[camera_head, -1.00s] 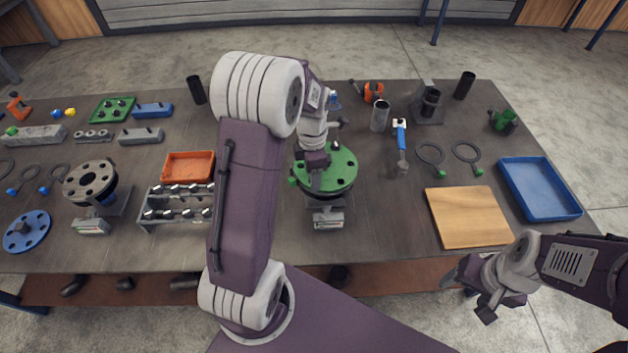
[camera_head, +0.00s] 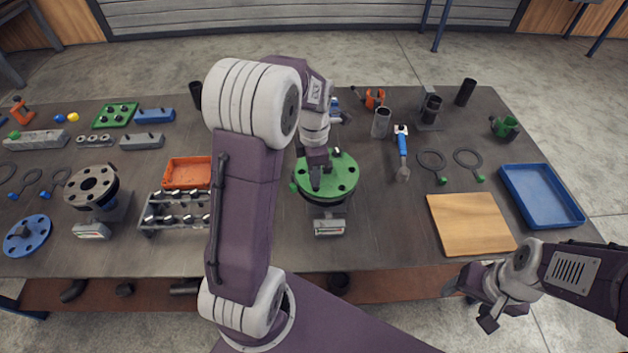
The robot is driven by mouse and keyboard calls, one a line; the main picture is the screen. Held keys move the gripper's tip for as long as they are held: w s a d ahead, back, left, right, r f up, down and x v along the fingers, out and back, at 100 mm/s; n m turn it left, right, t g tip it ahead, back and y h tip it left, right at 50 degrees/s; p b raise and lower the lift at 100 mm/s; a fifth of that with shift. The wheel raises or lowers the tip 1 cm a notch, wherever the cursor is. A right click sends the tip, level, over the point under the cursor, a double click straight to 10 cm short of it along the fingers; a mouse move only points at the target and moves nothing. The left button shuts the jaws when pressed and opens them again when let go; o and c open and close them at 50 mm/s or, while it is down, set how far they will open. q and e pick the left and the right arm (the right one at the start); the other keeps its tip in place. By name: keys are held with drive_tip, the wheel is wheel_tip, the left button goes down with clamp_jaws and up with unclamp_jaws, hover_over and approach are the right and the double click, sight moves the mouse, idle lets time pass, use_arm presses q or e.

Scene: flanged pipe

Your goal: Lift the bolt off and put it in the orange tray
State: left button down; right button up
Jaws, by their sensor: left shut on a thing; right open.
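The green flange (camera_head: 343,181) with several holes sits on a stand in the middle of the table. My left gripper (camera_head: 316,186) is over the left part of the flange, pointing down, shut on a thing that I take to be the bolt. The bolt itself is hidden by the fingers, and I cannot tell whether it is clear of its hole. The orange tray (camera_head: 187,171) lies left of the flange, partly behind my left arm. My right gripper (camera_head: 470,307) is open and empty off the table's front edge at the lower right.
A rack of several bolts (camera_head: 176,212) stands in front of the orange tray. A dark flange (camera_head: 92,184) and a blue disc (camera_head: 28,232) are at the left. A wooden board (camera_head: 470,222) and a blue tray (camera_head: 541,194) are at the right.

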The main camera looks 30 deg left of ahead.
use_arm(q)
drive_tip(key=d+r, duration=0.7)
drive_tip(key=d, duration=0.4)
drive_tip(key=shift+d+r+b, duration=0.3)
drive_tip(key=shift+d, duration=0.1)
drive_tip(key=shift+w, duration=0.1)
wheel_tip(320, 180, up, 5)
drive_tip(key=p, duration=0.5)
